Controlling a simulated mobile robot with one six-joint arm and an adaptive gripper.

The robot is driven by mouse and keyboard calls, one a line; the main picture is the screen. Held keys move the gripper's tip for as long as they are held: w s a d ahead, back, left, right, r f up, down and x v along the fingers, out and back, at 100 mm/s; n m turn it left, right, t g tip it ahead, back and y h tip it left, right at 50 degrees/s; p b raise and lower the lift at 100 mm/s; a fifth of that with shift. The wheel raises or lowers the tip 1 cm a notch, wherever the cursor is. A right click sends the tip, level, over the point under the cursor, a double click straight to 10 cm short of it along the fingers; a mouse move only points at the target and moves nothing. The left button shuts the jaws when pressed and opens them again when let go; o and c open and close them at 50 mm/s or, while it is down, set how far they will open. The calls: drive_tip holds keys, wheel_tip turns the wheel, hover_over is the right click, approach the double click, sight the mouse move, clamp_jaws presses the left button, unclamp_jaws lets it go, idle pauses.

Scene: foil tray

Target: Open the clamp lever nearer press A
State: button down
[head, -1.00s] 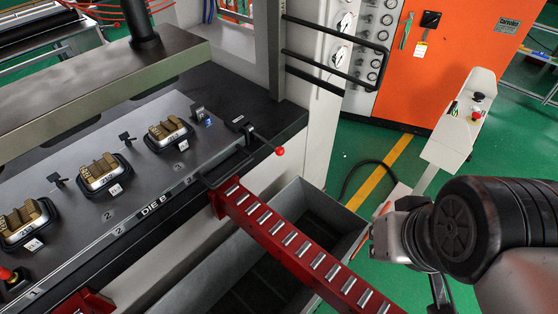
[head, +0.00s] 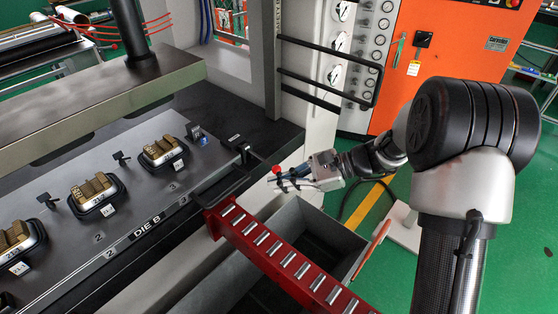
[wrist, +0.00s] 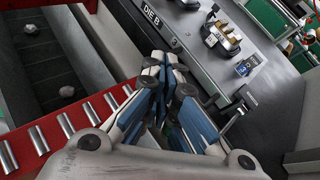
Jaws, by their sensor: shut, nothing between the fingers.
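A clamp lever (head: 276,169) with a red ball knob sticks out from the near right corner of the die plate marked DIE B (head: 100,195). My gripper (head: 272,180) is at the knob, with its fingertips close beside or under it; I cannot tell if they touch. In the wrist view my gripper (wrist: 163,62) has its blue-sided fingers together, with nothing between them. A metal rod that looks like the lever (wrist: 234,119) shows right of the fingers; its knob is not clear there. No press A label is readable.
A red roller rail (head: 270,250) runs out from the press bed below my gripper. A grey bin (head: 340,235) stands beside it. Gold die blocks (head: 92,188) sit on the plate. A black handrail (head: 325,75) and an orange cabinet (head: 450,55) are behind.

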drive_tip(key=w+d+f+m+t+y, duration=0.1)
drive_tip(key=w+f+m+t, duration=0.2)
drive_tip(key=f, duration=0.4)
drive_tip(key=w+d+f+m+t+y, duration=0.1)
drive_tip(key=w+d+f+m+t, duration=0.1)
drive_tip(key=f+m, duration=0.4)
drive_tip(key=w+d+f+m+t+y, duration=0.1)
drive_tip(key=w+f+m+t, duration=0.3)
drive_tip(key=f, duration=0.6)
drive_tip(key=shift+w+d+m+t+b, duration=0.3)
drive_tip(key=shift+w+m+b, duration=0.15)
drive_tip(key=shift+w, duration=0.65)
drive_tip(key=shift+a, duration=0.15)
drive_tip(key=f+b+x, duration=0.1)
drive_tip(key=b+x, duration=0.1)
drive_tip(key=x, duration=0.8)
drive_tip(key=r, duration=0.1)
drive_tip(key=d+r, duration=0.1)
drive_tip(key=r, duration=0.1)
drive_tip(key=d+r, duration=0.1)
drive_tip(key=shift+w+d+r, duration=0.1)
drive_tip(key=shift+w+r, duration=0.1)
drive_tip(key=shift+w, duration=0.1)
drive_tip(key=shift+r, duration=0.15)
